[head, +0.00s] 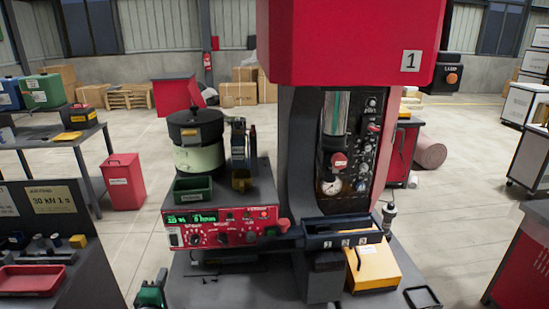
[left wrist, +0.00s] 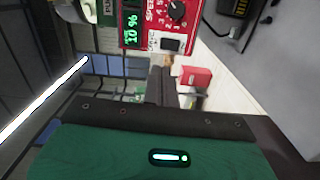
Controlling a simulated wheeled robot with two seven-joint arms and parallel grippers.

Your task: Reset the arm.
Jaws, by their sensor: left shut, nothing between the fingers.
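My left gripper (head: 160,278) shows at the bottom left of the head view, green and black, in front of the machine's base and low beside the bowl feeder. In the left wrist view its dark fingers (left wrist: 160,86) lie together beyond the green palm, shut and empty. The feeder's red control panel (head: 222,228) with green displays stands beyond and above the gripper; it also shows at the top of the left wrist view (left wrist: 165,22). My right gripper is in neither view.
The feeder bowl (head: 197,130) stands on the grey housing, with a green bin (head: 193,190) before it. The red-topped press (head: 350,40) fills the middle. A dark tray (head: 342,232) and a yellow box (head: 372,268) are to its front. A dark bench (head: 95,275) stands left.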

